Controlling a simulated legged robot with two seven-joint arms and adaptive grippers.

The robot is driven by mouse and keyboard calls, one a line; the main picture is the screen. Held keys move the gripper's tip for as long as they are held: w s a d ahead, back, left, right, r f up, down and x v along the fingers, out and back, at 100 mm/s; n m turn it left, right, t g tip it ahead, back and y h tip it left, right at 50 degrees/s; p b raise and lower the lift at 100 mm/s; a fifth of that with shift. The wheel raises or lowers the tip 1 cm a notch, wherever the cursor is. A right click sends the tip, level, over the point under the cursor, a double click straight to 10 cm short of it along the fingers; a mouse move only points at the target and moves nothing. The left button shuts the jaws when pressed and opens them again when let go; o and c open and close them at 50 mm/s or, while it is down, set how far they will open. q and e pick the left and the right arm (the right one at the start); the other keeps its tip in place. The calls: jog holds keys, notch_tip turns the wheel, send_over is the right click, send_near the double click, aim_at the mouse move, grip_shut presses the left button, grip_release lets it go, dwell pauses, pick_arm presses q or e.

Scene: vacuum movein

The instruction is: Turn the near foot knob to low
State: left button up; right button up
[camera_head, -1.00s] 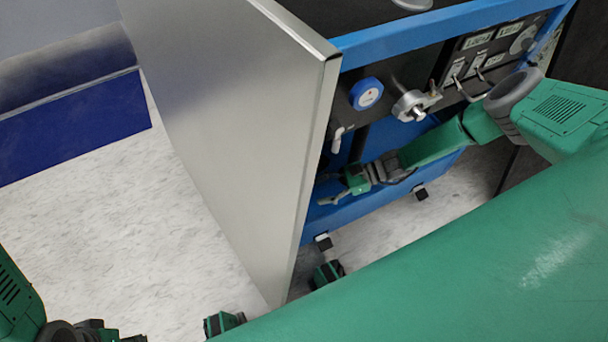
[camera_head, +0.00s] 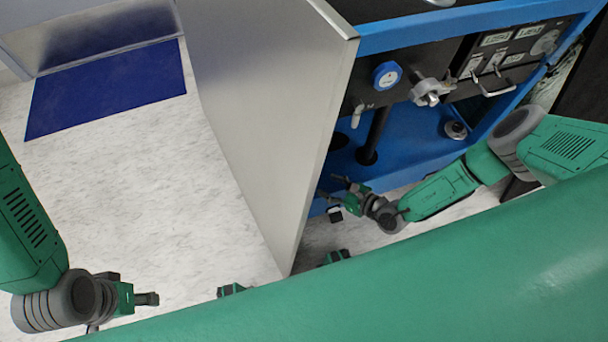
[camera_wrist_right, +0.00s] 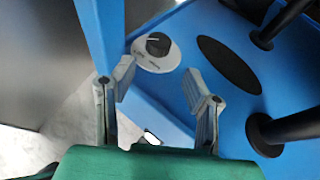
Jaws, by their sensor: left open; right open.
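The near foot knob (camera_wrist_right: 158,44) is a black knob on a round pale dial on the blue base, in the right wrist view. A small white mark shows on it; the dial's lettering is too small to read. In the head view the steel panel seems to hide it. My right gripper (camera_wrist_right: 158,85) is open and empty, its fingers apart on the near side of the dial, not touching it as far as I can tell. In the head view my right gripper (camera_head: 335,187) is low by the panel's edge. My left gripper (camera_head: 145,299) is at lower left, away from the machine.
A steel panel (camera_head: 270,110) stands at the machine's left side. Another foot knob (camera_head: 456,130) sits further right on the blue base (camera_head: 420,150). Black posts (camera_wrist_right: 290,128) and a dark oval opening (camera_wrist_right: 229,64) are right of the dial.

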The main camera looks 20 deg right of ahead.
jog(key=b+x, duration=0.4)
jog(key=x, duration=0.5)
jog(key=shift+w+a+f, duration=0.2)
jog(key=shift+w+a, duration=0.05)
jog(key=shift+a, duration=0.05)
jog(key=shift+w+a+b, duration=0.15)
jog(key=shift+w+b, duration=0.2)
jog(key=shift+w, duration=0.05)
jog(key=c, duration=0.9)
